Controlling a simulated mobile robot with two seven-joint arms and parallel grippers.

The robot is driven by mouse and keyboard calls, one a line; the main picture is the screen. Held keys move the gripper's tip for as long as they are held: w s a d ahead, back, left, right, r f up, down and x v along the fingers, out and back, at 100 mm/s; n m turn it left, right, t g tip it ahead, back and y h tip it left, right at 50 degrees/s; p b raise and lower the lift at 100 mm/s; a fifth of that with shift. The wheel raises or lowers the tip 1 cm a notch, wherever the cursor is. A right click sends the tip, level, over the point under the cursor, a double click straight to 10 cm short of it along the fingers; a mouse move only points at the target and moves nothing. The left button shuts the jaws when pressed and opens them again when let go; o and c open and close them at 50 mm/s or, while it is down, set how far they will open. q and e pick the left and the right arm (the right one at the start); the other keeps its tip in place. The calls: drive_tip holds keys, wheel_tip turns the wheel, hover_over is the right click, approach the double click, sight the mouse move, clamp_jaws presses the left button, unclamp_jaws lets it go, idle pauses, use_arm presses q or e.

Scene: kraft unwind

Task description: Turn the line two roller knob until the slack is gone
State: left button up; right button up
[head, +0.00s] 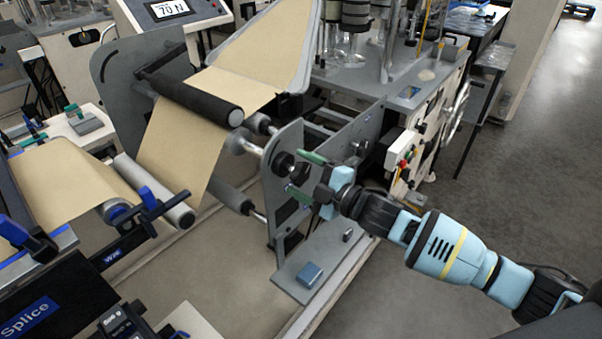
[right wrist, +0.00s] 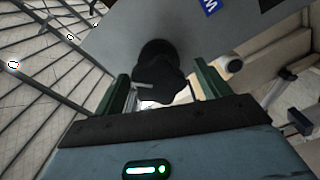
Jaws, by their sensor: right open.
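A black lobed knob (head: 283,164) sits on the outer face of a grey side plate (head: 280,205), at the end of a roller. My right gripper (head: 303,176) faces this knob, its two green fingers apart above and below it. In the right wrist view, the black knob (right wrist: 160,78) lies between the open green fingers (right wrist: 162,90); I see gaps beside it and cannot tell any contact. The brown kraft web (head: 180,150) hangs from a black roller (head: 200,98) down toward a lower silver roller (head: 155,190). My left gripper is not in view.
A display (head: 168,10) reads 70 N. A cream panel with coloured buttons (head: 405,160) stands right of the gripper. A splice table (head: 45,310) is at lower left. Open floor lies at the right.

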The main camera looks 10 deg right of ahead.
drive_tip(key=p+v, duration=0.1)
drive_tip(key=v, duration=0.4)
drive_tip(key=shift+s+d+r, duration=0.1)
drive_tip(key=shift+d+r, duration=0.05)
drive_tip(key=shift+r, duration=0.05)
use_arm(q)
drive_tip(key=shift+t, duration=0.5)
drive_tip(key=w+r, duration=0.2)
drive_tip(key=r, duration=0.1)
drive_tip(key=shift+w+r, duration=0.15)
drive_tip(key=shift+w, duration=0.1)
use_arm(e)
drive_tip(key=shift+s+d+f, duration=0.1)
drive_tip(key=shift+s+d, duration=0.2)
drive_tip(key=shift+s, duration=0.15)
